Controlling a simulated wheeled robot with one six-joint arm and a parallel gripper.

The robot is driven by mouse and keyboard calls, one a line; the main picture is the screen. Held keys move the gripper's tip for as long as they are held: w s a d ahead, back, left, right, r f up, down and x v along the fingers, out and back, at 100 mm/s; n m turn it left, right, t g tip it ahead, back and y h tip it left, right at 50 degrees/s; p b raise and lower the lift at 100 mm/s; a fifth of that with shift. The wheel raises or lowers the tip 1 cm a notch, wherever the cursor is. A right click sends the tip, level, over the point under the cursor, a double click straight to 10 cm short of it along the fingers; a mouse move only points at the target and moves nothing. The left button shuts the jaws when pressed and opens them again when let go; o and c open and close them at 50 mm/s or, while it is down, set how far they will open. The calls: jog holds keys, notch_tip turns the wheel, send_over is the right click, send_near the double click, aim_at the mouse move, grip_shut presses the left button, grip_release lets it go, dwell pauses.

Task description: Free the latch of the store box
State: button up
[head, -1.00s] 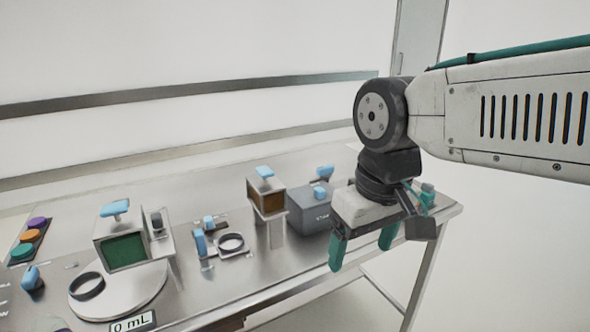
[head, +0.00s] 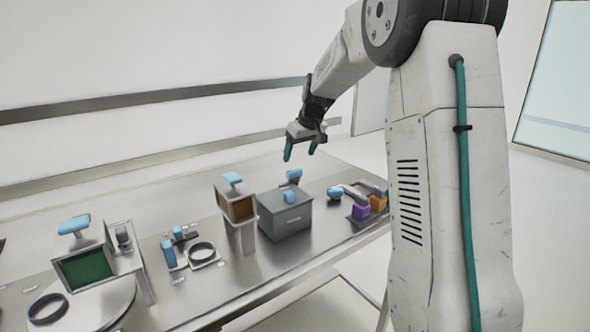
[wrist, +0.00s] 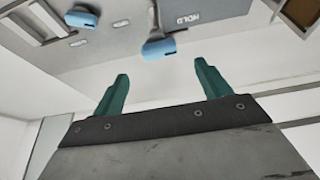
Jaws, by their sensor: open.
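The store box is taken to be the grey box (head: 285,222) right of centre in the head view, with a small label on its front. A blue grip (head: 289,196) sits on its top, and a blue-handled lever (head: 292,175) stands at its back. Which of them is the latch I cannot tell. My gripper (head: 300,151) hangs above and behind the box, open and empty, apart from the blue handles. In the wrist view its teal fingers (wrist: 162,88) are spread, with a blue handle (wrist: 158,46) beyond them beside a label reading HOLD.
An orange-windowed stand (head: 240,208) stands just left of the box. A tray with purple and orange blocks (head: 361,212) lies right. Air behind the box is clear.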

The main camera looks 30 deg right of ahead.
aim_at(295, 170)
jog(key=x, duration=0.7)
jog(key=shift+w+f, duration=0.2)
jog(key=shift+f, duration=0.1)
jog(key=c, duration=1)
